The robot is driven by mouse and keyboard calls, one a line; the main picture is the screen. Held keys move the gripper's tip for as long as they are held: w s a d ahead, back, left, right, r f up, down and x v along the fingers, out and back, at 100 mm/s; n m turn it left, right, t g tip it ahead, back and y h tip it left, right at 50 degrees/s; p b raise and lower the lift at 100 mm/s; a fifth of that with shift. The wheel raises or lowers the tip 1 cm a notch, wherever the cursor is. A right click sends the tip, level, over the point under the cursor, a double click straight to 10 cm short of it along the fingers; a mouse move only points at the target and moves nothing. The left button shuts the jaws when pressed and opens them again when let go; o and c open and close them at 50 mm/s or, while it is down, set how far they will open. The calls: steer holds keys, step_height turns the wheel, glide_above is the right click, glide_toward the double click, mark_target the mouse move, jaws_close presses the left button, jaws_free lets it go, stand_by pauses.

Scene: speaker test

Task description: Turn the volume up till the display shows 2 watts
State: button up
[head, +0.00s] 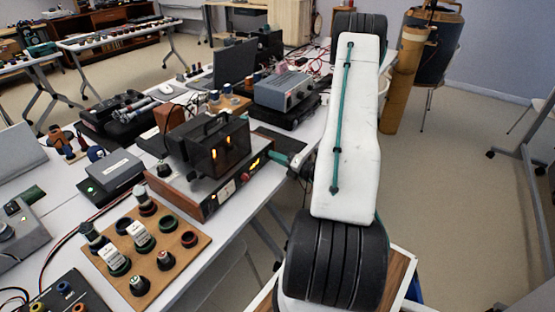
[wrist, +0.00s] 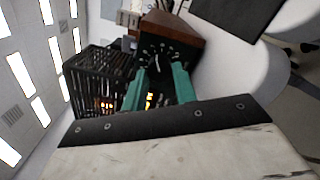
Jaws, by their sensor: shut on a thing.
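The amplifier (head: 190,195) has a wooden case, a dark front panel and a black cage with glowing tubes on top. Its front carries a small amber display (head: 256,162), too small to read; in the wrist view part of an amber glow (wrist: 149,101) shows between the fingers. My gripper (head: 283,159) reaches the right end of the front panel. In the wrist view its two teal fingers (wrist: 159,72) are closed around a dark knob on that panel, which looks like the volume knob; the fingers partly hide it.
A grey instrument (head: 283,92) and a laptop (head: 234,64) stand behind the amplifier. Open floor (head: 430,190) lies to the right.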

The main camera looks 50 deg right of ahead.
steer(key=o, duration=1)
steer(key=s, duration=0.8)
steer(key=shift+d, duration=0.3)
steer(key=shift+w, duration=0.1)
